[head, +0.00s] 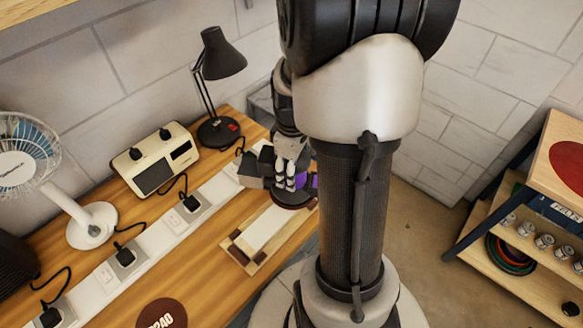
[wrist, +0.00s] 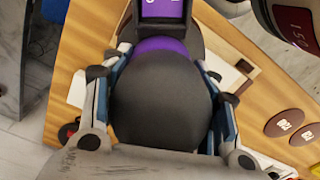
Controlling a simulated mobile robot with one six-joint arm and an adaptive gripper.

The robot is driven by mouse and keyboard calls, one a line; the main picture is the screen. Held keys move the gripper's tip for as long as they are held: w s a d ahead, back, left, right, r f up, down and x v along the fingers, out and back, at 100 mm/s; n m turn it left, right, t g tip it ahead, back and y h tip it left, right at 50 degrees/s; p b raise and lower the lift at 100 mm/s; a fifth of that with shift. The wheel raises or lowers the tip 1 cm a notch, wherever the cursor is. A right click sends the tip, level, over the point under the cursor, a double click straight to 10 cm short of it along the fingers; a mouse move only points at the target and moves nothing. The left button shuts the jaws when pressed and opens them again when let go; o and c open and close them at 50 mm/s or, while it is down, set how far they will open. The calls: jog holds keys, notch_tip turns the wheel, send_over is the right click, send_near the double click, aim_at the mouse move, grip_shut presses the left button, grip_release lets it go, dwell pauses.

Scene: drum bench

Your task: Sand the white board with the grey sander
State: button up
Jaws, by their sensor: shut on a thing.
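The grey sander (wrist: 160,100) fills the middle of the wrist view, a dark rounded body with a purple band. My gripper (wrist: 160,75) is shut on it, one finger on each side. In the head view my gripper (head: 287,172) and the sander's dark round base (head: 292,196) are partly hidden by my arm. The white board (head: 266,230) lies in a wooden holder (head: 238,255) with dark brown corner blocks. The sander is over the board's far end. I cannot tell whether its base touches the board.
A black lamp (head: 222,60), a cream device with a screen (head: 155,165) and a white fan (head: 85,222) stand along the back of the bench. A socket strip (head: 150,245) with plugs runs beside the board. Brown discs (wrist: 282,123) lie on the bench. A shelf (head: 520,250) stands at right.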

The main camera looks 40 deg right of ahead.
aim_at(281, 191)
jog(key=shift+d+f+b, duration=0.1)
jog(key=shift+f+b, duration=1.75)
jog(key=shift+f, duration=0.75)
jog(key=shift+a, duration=0.2)
jog(key=shift+s+a, duration=0.2)
jog(key=shift+a, duration=1.75)
jog(key=shift+s+a, duration=0.15)
jog(key=shift+a, duration=1.7)
